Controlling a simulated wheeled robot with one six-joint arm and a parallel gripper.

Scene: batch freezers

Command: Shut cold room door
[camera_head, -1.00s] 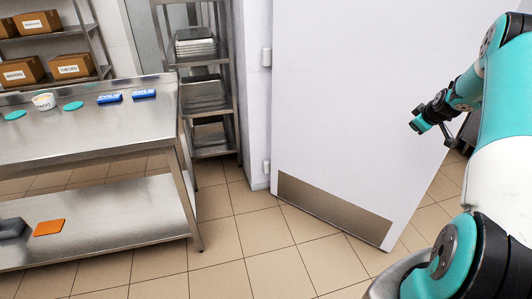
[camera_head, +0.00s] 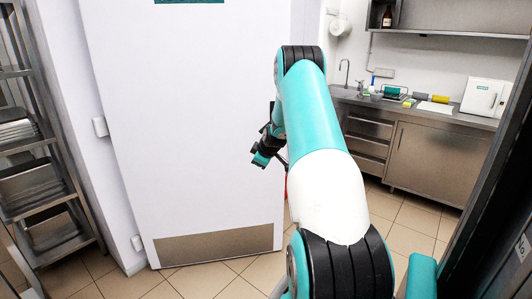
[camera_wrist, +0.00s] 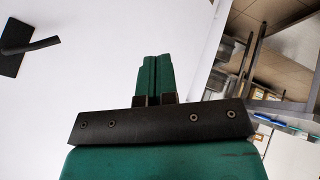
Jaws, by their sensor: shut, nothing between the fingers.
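The white cold room door (camera_head: 200,120) stands open in the head view, with hinges on its left edge and a steel kick plate (camera_head: 217,246) along its bottom. My gripper (camera_head: 258,160) is in front of the door's right part. In the wrist view, my gripper (camera_wrist: 155,62) has its green fingers together with nothing between them, and the door's white face (camera_wrist: 110,40) lies behind them. A black lever handle (camera_wrist: 32,47) shows on the door at the left of the wrist view, apart from the fingers. I cannot tell whether the fingers touch the door.
A steel rack (camera_head: 35,170) with metal pans stands left of the door. A steel counter with a sink (camera_head: 425,150) and a white box (camera_head: 486,97) is at the back right. A dark frame edge (camera_head: 490,170) rises at the right. Tiled floor shows between.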

